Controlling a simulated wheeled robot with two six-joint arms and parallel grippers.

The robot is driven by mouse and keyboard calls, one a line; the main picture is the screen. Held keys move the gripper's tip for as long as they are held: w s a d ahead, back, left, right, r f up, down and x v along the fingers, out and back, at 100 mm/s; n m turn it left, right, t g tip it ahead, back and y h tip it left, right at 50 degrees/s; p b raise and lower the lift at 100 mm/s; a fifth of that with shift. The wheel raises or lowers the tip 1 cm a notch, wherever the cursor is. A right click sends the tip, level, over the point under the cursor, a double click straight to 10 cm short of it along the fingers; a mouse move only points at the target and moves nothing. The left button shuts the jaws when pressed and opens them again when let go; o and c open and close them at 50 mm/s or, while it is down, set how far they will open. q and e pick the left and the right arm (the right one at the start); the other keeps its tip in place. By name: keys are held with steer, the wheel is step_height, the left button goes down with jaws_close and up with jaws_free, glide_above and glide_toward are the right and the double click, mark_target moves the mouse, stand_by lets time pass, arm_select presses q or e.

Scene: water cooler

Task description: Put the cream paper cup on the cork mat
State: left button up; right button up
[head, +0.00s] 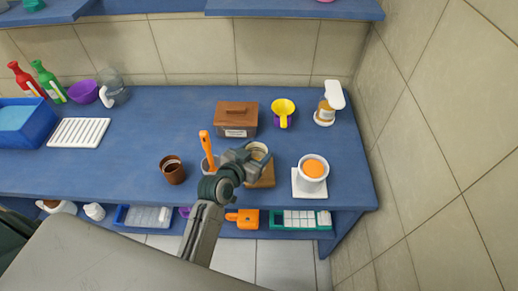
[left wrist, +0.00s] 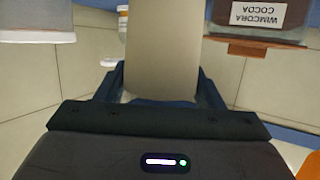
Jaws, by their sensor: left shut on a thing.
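My left gripper (head: 254,162) is shut on the cream paper cup (head: 258,149), whose rim shows just beyond the fingers in the head view. In the left wrist view the cup (left wrist: 160,60) is a plain beige wall between the two dark fingers. The cork mat (head: 267,180) is a tan square on the blue counter, partly hidden under my gripper and the cup. The cup is over or on the mat's far part; I cannot tell whether its base touches it. My right gripper is not in view.
A grey holder with an orange-handled tool (head: 205,145) stands close left of my gripper, and a brown cup (head: 173,169) farther left. A white pot with orange contents (head: 313,168) is to the right.

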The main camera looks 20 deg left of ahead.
mark_target(260, 153)
arm_select(q)
steer(key=shift+w+d+f, duration=0.1)
steer(key=shift+w, duration=1.1)
steer(key=shift+w+f+p, duration=0.15)
steer(key=shift+f+p, duration=0.05)
steer(key=shift+p, duration=0.1)
step_height(260, 153, down, 3)
steer(key=shift+p, duration=0.35)
steer(key=shift+f, duration=0.2)
steer(key=o, duration=1.3)
